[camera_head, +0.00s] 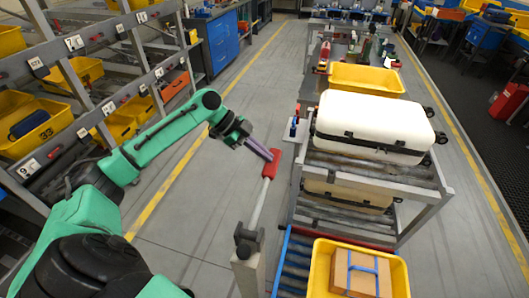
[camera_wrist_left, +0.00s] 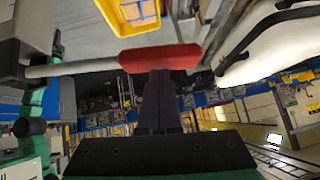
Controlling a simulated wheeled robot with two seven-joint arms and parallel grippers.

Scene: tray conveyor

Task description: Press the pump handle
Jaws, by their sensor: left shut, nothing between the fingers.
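The pump handle is a grey lever with a red grip (camera_head: 271,164), tilted up from a grey post (camera_head: 250,268) in the lower middle of the head view. The red grip (camera_wrist_left: 160,57) also crosses the upper middle of the left wrist view. My left gripper (camera_head: 268,156) is shut and empty, with its fingertips right beside the upper part of the red grip. In the wrist view the closed fingers (camera_wrist_left: 160,75) end at the grip's edge. I cannot tell whether they touch it. My right gripper is not in view.
A yellow tray (camera_head: 319,290) with a cardboard box (camera_head: 358,275) is at the front. A shelf rack (camera_head: 75,90) stands left. Floor between is clear.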

